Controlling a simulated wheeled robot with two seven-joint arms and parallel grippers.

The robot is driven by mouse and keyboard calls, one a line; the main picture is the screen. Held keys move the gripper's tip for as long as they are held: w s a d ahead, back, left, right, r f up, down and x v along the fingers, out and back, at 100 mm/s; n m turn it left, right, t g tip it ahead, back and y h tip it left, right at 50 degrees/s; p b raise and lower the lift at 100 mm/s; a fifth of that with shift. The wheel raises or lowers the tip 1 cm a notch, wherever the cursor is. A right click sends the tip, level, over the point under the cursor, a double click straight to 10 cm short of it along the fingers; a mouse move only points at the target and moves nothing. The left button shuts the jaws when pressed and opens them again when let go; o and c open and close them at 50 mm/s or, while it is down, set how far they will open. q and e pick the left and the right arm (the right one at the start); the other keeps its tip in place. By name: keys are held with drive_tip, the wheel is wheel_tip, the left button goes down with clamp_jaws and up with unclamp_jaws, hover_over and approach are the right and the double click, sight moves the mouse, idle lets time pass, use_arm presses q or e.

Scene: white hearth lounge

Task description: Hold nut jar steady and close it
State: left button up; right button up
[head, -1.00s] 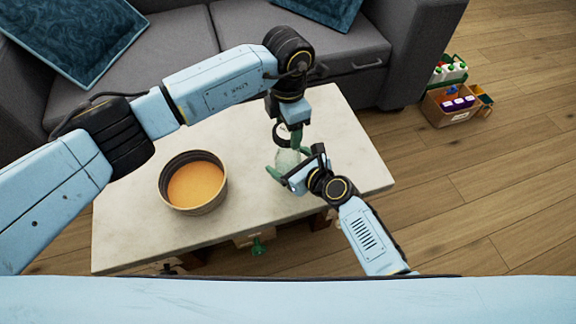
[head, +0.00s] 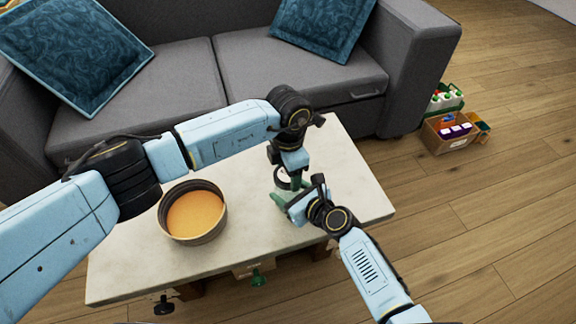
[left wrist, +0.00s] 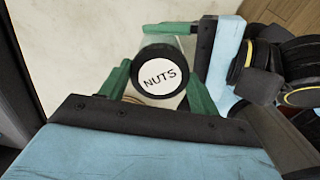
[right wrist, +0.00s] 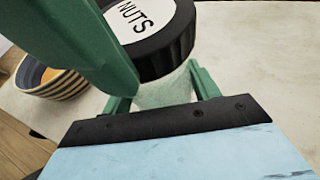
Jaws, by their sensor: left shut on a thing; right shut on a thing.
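The nut jar (right wrist: 165,92) is a pale, see-through jar, upright over the table in the right wrist view. Its black lid (left wrist: 160,73) has a white face reading NUTS and sits at the jar's mouth; I cannot tell whether it is fully seated. My left gripper (head: 283,178) comes from above and is shut on the lid, with its green fingers at either side in the left wrist view. My right gripper (head: 285,196) is shut around the jar body below the lid. In the head view the grippers hide most of the jar and lid.
A striped bowl (head: 192,237) with orange contents stands left on the pale tabletop (head: 125,262). A grey sofa (head: 220,90) with blue cushions is behind the table. A cardboard box (head: 452,134) of goods stands on the floor at right. The tabletop's right end is clear.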

idle(0.5)
use_arm(q)
drive_tip(key=shift+f, duration=0.9)
drive_tip(key=shift+f, duration=0.55)
